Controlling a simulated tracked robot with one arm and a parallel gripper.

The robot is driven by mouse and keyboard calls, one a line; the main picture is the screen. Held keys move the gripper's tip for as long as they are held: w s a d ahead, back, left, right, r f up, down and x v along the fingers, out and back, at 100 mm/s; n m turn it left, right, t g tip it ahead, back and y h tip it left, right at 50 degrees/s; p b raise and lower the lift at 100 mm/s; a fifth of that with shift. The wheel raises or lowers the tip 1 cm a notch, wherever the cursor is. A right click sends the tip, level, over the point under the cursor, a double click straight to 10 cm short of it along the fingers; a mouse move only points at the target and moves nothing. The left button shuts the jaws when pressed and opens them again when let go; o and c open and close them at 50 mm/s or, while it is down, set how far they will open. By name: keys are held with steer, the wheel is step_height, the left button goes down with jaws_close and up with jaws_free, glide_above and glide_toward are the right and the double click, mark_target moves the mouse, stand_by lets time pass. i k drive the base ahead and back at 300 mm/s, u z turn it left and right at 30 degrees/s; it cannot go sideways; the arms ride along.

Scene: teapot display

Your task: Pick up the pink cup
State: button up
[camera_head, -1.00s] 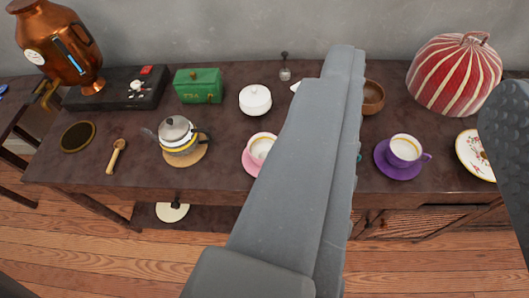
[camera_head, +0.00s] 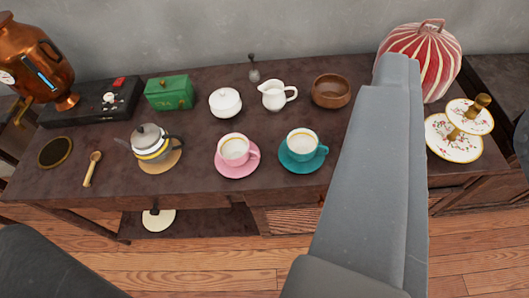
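The pink cup (camera_head: 234,149) stands upright on a pink saucer (camera_head: 238,172) near the front edge of the table, with its handle to the right. A teal cup (camera_head: 301,143) on a teal saucer (camera_head: 302,166) stands just right of it. My grey arm crosses the right side of the view. My gripper's fingers cannot be made out, so its opening is hidden from me. The arm is apart from the pink cup, to its right in the picture.
A teapot (camera_head: 151,146) on a round mat stands left of the pink cup. A white sugar bowl (camera_head: 225,103), a white creamer (camera_head: 276,95) and a wooden bowl (camera_head: 331,91) stand behind. A copper samovar (camera_head: 38,62) is far left, a tiered plate stand (camera_head: 453,138) right.

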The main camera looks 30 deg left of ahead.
mark_target(234, 149)
steer(key=z, duration=2.05)
steer(key=k, duration=1.1)
steer(key=u, duration=1.2)
steer(key=i, duration=1)
